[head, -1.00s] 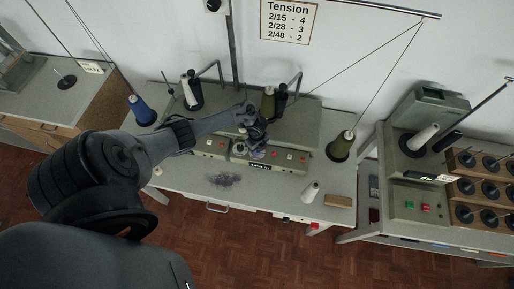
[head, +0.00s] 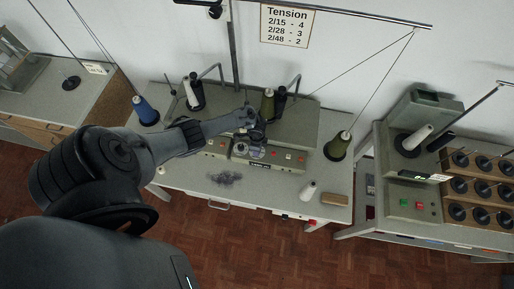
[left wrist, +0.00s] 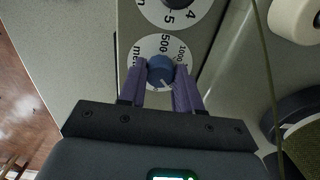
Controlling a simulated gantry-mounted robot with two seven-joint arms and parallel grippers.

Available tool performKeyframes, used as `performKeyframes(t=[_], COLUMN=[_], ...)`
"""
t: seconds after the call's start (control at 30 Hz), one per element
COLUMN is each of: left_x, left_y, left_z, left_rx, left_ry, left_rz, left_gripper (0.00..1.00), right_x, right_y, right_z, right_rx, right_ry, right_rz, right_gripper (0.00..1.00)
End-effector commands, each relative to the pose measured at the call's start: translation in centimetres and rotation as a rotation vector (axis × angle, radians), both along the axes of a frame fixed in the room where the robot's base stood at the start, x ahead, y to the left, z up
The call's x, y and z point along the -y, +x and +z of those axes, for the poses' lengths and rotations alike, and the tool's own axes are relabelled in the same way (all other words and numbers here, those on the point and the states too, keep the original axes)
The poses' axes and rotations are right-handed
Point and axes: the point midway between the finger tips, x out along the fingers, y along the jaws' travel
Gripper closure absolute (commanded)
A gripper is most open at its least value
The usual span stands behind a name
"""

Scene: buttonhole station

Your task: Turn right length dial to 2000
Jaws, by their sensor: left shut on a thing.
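The length dial is a blue knob (left wrist: 160,71) on a round white scale (left wrist: 151,47) in the left wrist view. The readable marks are 500 and 1000, with part of another word at the left. A 2000 mark is not visible. My left gripper (left wrist: 160,88) has its two purple fingers on either side of the knob, shut on it. In the head view my left gripper (head: 250,150) is at the front of the grey machine (head: 285,125) and hides the dial there. My right gripper is not in view.
A second white dial (left wrist: 176,10) with numbers 4 and 5 sits beside the scale. A tension sign (head: 287,25) hangs on the wall.

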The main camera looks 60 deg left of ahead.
Motion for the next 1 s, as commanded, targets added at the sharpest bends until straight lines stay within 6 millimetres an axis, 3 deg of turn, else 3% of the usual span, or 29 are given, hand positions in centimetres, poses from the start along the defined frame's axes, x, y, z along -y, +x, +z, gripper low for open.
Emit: performKeyframes(t=[0.47,0.5,0.63,1.0], left_x=[0.06,0.06,0.05,0.00], left_y=[0.05,0.05,0.05,0.03], left_z=[-0.01,-0.01,-0.01,0.32], left_rx=[0.002,0.002,0.001,0.001], left_ry=[-0.001,-0.001,-0.001,-0.001], left_rz=[0.018,0.017,0.017,0.017], left_gripper=[0.97,0.64,0.44,0.41], right_x=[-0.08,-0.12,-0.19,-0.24], right_y=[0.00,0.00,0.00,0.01], right_z=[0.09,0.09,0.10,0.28], right_rx=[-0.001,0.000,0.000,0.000], right_ry=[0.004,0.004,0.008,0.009], right_rz=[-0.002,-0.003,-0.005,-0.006], right_gripper=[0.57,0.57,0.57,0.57])
